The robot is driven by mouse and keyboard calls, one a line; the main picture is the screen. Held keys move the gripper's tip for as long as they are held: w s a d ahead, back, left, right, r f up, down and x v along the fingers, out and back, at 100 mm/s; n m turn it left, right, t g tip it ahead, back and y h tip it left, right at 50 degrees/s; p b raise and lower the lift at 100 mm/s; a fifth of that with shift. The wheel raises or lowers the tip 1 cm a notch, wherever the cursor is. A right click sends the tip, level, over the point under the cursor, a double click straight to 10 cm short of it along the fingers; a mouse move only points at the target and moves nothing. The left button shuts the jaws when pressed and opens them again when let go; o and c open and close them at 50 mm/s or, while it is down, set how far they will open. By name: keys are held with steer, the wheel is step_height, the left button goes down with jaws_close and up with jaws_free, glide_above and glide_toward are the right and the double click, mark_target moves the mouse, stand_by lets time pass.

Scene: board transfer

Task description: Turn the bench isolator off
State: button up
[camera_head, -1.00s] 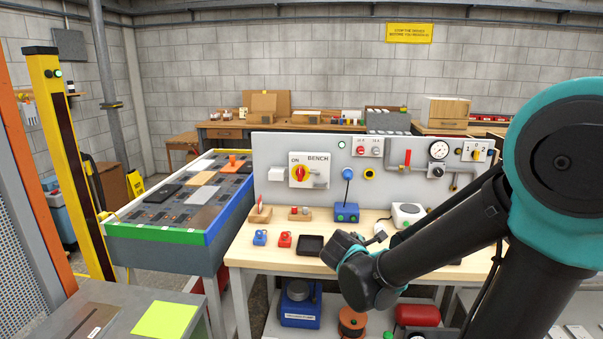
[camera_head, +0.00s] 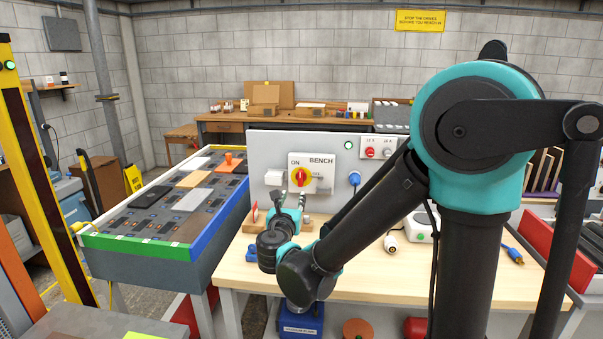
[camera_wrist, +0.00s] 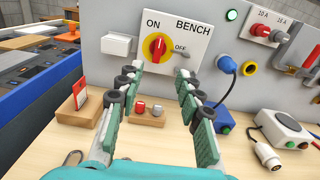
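The bench isolator (camera_head: 301,177) is a red rotary handle on a yellow disc, on a white plate marked ON, OFF and BENCH. It is mounted on the grey upright panel. In the wrist view the isolator (camera_wrist: 158,47) shows between and beyond the fingertips, with its red handle roughly upright, towards ON. My gripper (camera_head: 289,201) is in front of and below the isolator, apart from it. In the wrist view my gripper (camera_wrist: 159,78) is open, with nothing between its fingers. A small grey piece by the OFF mark shows at the plate's right.
A green lamp (camera_wrist: 232,15) glows on the panel. A white box (camera_wrist: 117,44) is left of the isolator. A blue plug (camera_wrist: 227,66) with a cable is to the right. A wooden block with red and white pieces (camera_wrist: 149,112) stands below on the bench (camera_head: 400,275).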

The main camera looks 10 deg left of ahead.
mark_target(300, 175)
steer(key=w, duration=1.7)
steer(key=shift+w+d, duration=0.25)
steer(key=shift+c, duration=0.6)
jaws_close()
